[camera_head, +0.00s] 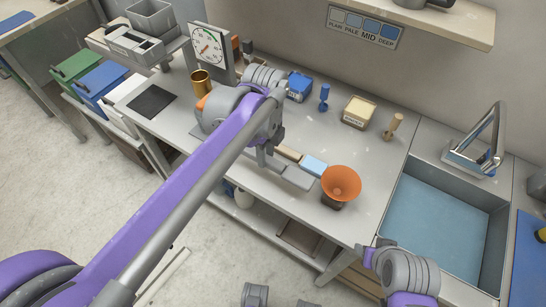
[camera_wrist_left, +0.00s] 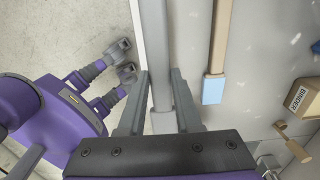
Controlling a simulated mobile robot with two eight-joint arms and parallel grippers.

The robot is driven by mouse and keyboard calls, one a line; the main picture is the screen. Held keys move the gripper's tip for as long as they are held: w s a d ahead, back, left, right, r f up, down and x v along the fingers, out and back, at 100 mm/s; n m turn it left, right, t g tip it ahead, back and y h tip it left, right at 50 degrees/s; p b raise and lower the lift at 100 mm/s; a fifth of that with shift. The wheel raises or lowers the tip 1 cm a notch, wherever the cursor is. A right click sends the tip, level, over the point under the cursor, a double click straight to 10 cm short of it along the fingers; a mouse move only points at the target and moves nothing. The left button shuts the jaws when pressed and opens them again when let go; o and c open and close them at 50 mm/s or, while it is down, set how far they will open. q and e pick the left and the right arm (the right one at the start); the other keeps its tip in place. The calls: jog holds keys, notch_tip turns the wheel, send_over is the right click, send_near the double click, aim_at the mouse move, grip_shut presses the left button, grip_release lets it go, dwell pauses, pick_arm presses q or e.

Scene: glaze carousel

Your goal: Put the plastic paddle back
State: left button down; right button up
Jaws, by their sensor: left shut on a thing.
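A long grey paddle (camera_wrist_left: 154,45), which looks like the plastic one, runs between the fingers of my left gripper (camera_wrist_left: 158,105) in the left wrist view. The gripper is shut on it. In the head view the same left gripper (camera_head: 268,158) is over the worktable, and the grey paddle's flat end (camera_head: 292,178) sticks out to the right. I cannot tell whether it touches the table. A wooden paddle with a light blue end (camera_head: 314,166) lies just behind it; the blue end also shows in the wrist view (camera_wrist_left: 213,90). My right gripper (camera_head: 376,254) is near the table's front right corner.
An orange bowl (camera_head: 341,182) stands right of the paddles. A dial scale (camera_head: 208,47), brass cup (camera_head: 201,82), blue box (camera_head: 299,86), binder box (camera_head: 358,112) and upright tools (camera_head: 393,126) stand behind. A sink (camera_head: 436,220) is at the right.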

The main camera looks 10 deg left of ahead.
pick_arm(q)
jog(key=shift+w+f, duration=0.15)
jog(key=shift+w, duration=0.05)
pick_arm(e)
jog(key=shift+w, duration=0.25)
pick_arm(q)
send_over(267, 181)
notch_tip(267, 181, down, 5)
jog(key=shift+s+f+b, duration=0.1)
jog(key=shift+f+b, duration=0.05)
jog(key=shift+b, duration=0.2)
jog(key=shift+f, duration=2.15)
pick_arm(e)
jog(key=shift+s+f, duration=0.2)
jog(key=shift+f, duration=0.45)
pick_arm(q)
jog(key=shift+b, duration=0.3)
jog(key=c, duration=0.6)
grip_release()
